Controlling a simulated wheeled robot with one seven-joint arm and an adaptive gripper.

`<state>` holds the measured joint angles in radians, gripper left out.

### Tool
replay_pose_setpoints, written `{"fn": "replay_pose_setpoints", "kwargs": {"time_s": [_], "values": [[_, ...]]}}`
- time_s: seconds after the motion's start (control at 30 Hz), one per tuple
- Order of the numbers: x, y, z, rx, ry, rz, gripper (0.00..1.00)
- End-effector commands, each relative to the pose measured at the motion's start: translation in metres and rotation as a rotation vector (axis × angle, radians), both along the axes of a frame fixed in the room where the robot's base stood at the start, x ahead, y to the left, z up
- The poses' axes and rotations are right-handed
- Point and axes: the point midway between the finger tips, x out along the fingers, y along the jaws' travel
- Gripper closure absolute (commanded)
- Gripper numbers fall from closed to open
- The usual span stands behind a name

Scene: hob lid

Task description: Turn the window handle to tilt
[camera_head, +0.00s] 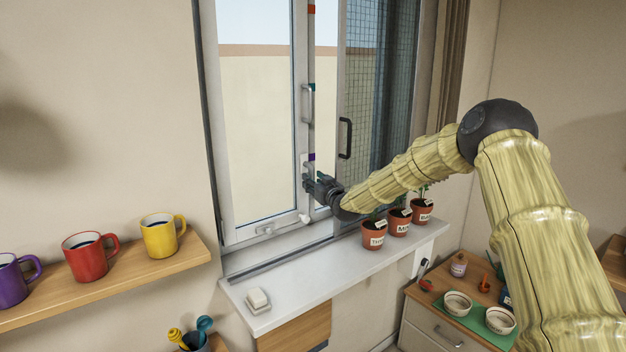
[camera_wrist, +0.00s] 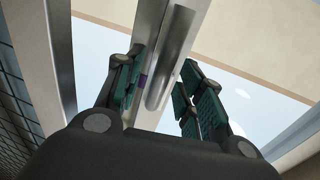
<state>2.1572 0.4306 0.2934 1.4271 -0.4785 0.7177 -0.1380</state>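The window (camera_head: 262,120) has a pale frame, and its sash is closed as far as I can see. A light handle (camera_head: 304,161) sits on the upright frame beside a purple mark, largely hidden by my gripper (camera_head: 314,184). In the wrist view a silver handle bar (camera_wrist: 174,58) runs between the two green-padded fingers of my gripper (camera_wrist: 163,82). The fingers stand apart on either side of the bar, with a visible gap at the right finger. Contact on the left side cannot be told.
Another silver handle (camera_head: 308,102) is higher on the frame, and a black handle (camera_head: 345,138) is to its right. Potted herbs (camera_head: 374,236) stand on the white sill (camera_head: 325,270) below my arm. A shelf (camera_head: 110,280) with mugs is at left.

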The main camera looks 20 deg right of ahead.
Motion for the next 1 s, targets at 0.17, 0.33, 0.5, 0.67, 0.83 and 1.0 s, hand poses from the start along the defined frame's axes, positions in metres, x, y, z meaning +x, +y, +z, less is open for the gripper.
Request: {"fn": "replay_pose_setpoints", "kwargs": {"time_s": [0.17,0.33,0.5,0.67,0.83,1.0], "values": [[0.0079,0.002,-0.0016,0.0,0.001,0.001,0.62],[0.0092,0.0019,-0.0016,0.001,0.001,0.0,0.62],[0.009,0.0019,-0.0016,0.001,0.001,0.0,0.67],[0.0088,0.0017,-0.0017,0.001,0.001,0.0,0.97],[0.0089,0.0015,-0.0017,0.001,0.001,0.0,1.0],[0.0086,0.0017,-0.0018,0.009,0.003,0.0,1.0]]}}
